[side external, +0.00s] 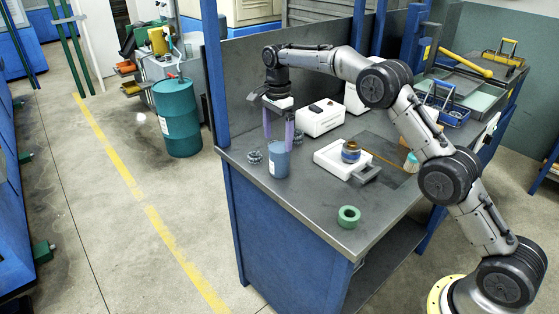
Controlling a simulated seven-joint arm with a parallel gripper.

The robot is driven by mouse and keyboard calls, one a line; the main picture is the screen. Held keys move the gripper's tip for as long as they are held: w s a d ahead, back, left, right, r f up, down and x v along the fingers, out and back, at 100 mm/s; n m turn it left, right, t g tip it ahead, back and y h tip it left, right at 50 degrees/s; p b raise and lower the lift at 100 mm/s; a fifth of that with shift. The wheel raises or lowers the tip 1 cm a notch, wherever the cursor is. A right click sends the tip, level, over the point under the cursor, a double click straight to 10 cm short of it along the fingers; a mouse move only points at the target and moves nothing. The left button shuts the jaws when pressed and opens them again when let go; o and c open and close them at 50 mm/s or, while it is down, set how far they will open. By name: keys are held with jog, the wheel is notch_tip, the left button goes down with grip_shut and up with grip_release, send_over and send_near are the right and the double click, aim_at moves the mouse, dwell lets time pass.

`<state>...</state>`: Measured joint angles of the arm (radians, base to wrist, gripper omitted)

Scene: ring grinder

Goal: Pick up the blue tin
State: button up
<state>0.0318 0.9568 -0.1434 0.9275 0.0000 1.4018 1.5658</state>
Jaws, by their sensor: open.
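The blue tin (280,161) stands upright near the left front corner of the grey workbench. It is a blue cylinder with a pale label on its left side. My gripper (278,140) points down directly over the tin, with its two purple fingers apart. The fingertips reach to about the tin's rim. I cannot tell whether they touch the tin or straddle its edge.
Small dark gear-like parts (254,158) lie beside the tin. A white box (319,118) stands behind it. A white machine (335,158) carries a ring-stacked cylinder (351,152). A green ring (349,216) lies near the front edge. The bench top between tin and green ring is clear.

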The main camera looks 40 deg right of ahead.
aim_at(279, 158)
jog(key=shift+s+f, duration=0.15)
jog(key=shift+f, duration=1.75)
jog(key=shift+s+f, duration=0.15)
jog(key=shift+f, duration=1.75)
jog(key=c, duration=1.5)
jog(key=shift+r, duration=0.1)
